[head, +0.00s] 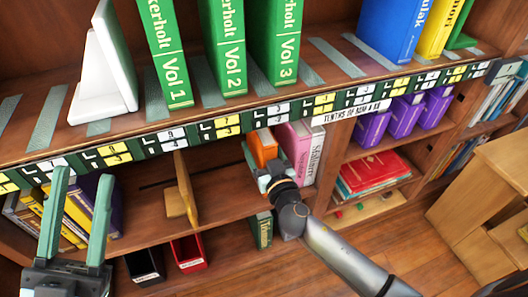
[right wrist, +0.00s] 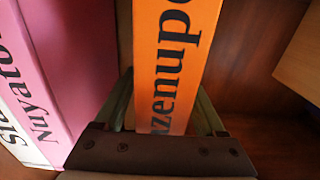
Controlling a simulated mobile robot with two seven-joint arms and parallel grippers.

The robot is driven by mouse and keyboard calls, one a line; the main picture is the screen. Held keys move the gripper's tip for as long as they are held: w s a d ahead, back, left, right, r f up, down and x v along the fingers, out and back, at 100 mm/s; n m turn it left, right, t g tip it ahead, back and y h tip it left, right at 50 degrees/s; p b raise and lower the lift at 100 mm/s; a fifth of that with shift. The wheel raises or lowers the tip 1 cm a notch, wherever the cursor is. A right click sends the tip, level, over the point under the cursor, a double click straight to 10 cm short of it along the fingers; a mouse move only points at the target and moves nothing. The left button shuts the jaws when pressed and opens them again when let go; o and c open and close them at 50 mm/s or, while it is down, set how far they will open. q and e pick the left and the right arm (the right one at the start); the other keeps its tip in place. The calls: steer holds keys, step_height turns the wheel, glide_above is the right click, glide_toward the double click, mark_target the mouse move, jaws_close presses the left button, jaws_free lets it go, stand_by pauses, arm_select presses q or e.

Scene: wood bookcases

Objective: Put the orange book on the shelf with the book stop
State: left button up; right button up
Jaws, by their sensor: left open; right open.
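The orange book (head: 262,147) stands upright on the middle shelf; its spine with black lettering fills the middle of the right wrist view (right wrist: 172,60). My right gripper (right wrist: 168,110) is open, with one finger on each side of the orange book. I cannot tell whether the fingers touch it. In the head view my right gripper (head: 262,168) partly hides the book. My left gripper (head: 82,178) is open and empty at the lower left. A white book stop (head: 105,70) stands on the upper shelf; a wooden stop (head: 183,195) stands on the middle shelf.
A pink book (right wrist: 70,60) stands left of the orange book in the right wrist view. Several green volumes (head: 222,60) stand right of the white stop. Bare middle shelf (head: 220,185) lies between the wooden stop and the orange book. A wooden cabinet (head: 485,195) is at right.

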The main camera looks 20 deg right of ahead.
steer(key=s, duration=1.2)
steer(key=shift+d+r+b, duration=0.15)
steer(key=shift+d+b, duration=0.1)
steer(key=shift+b, duration=0.15)
